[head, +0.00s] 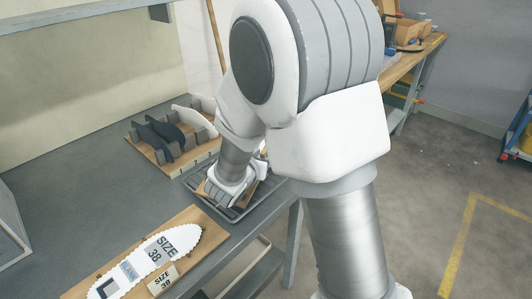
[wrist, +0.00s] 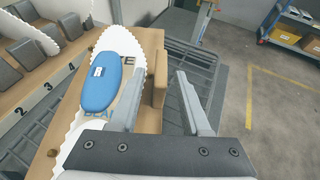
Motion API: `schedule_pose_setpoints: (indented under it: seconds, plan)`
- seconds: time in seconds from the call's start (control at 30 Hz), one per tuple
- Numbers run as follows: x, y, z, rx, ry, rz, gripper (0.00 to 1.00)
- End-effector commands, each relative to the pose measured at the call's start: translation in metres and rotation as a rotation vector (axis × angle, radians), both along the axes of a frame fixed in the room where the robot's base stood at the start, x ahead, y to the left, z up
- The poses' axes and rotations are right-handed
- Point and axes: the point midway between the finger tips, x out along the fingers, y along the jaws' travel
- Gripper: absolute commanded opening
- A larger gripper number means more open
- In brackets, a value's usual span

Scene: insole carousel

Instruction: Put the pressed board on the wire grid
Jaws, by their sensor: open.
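A wooden board (wrist: 153,42) lies under my gripper in the wrist view. It carries a white scalloped-edge sheet and a blue insole-shaped pad (wrist: 100,85), with an upright wooden block (wrist: 160,78) at its right edge. My gripper (wrist: 157,68) is open, one finger on each side of the block; I cannot tell whether they touch it. The dark wire grid (wrist: 202,62) shows beneath and right of the board, which appears to rest on it. In the head view, the grid (head: 218,206) is on the bench, and my gripper (head: 240,190) hides most of the board.
Another wooden board (head: 205,243) with a white scalloped SIZE 38 sheet (head: 150,262) lies at the front left. A slotted wooden rack (head: 160,162) holds dark and white insoles behind the grid. The grey bench (head: 70,190) is clear at left.

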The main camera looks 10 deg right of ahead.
Motion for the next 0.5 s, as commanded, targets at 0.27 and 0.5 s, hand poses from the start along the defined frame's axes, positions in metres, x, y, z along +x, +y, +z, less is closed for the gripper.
schedule_pose_setpoints:
  seconds: [0.27, 0.5]
  plan:
    - [-0.049, 0.031, 0.026, 0.001, -0.001, 0.005, 0.47]
    - [-0.075, 0.046, 0.038, 0.000, -0.001, 0.001, 0.47]
